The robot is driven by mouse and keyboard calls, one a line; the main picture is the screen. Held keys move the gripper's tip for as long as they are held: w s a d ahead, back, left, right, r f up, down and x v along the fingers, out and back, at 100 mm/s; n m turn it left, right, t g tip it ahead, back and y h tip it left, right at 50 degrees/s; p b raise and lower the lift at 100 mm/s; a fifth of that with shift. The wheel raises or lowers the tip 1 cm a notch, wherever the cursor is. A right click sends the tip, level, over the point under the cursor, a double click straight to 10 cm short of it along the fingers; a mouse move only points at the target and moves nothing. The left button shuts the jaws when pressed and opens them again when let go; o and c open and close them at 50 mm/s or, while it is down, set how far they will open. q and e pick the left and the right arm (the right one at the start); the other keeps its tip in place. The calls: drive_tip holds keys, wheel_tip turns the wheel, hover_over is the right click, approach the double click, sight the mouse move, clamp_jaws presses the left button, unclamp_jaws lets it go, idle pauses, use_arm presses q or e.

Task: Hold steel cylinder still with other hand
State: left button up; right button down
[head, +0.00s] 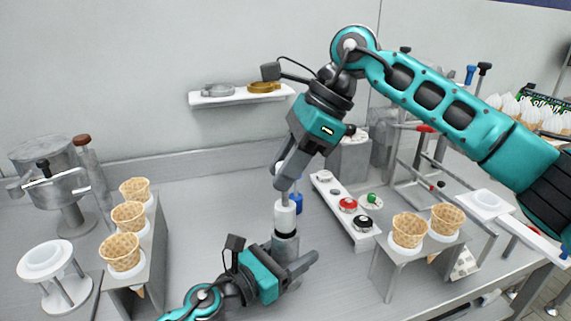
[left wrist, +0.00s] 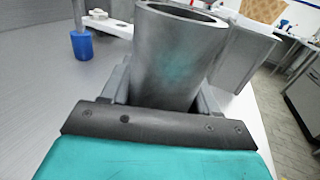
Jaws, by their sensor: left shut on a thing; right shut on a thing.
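The steel cylinder (head: 285,246) stands upright in the middle of the bench. My left gripper (head: 298,268), low in the head view, is shut around its body. In the left wrist view the cylinder (left wrist: 178,55) is a hollow grey tube between the fingers, its open rim at the top edge. My right gripper (head: 283,182) comes down from above, pointing downward, and is shut on a white round piece (head: 285,215) above the cylinder. Whether this piece touches the rim is hard to tell. The right fingertips are partly hidden.
Waffle cones stand in a left rack (head: 158,240) and a right rack (head: 404,257). A white button panel (head: 338,203) lies behind the cylinder. A blue-handled item (head: 296,202) is close behind the white piece. A wall shelf (head: 240,96) is at the back.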

sight(291, 205)
drive_tip(key=shift+f, duration=4.55)
drive_tip(key=c, duration=0.8)
unclamp_jaws()
drive_tip(key=shift+o, duration=0.2)
drive_tip(key=v, duration=1.2)
use_arm(q)
drive_tip(key=o, duration=1.8)
drive_tip(key=shift+o, duration=0.2)
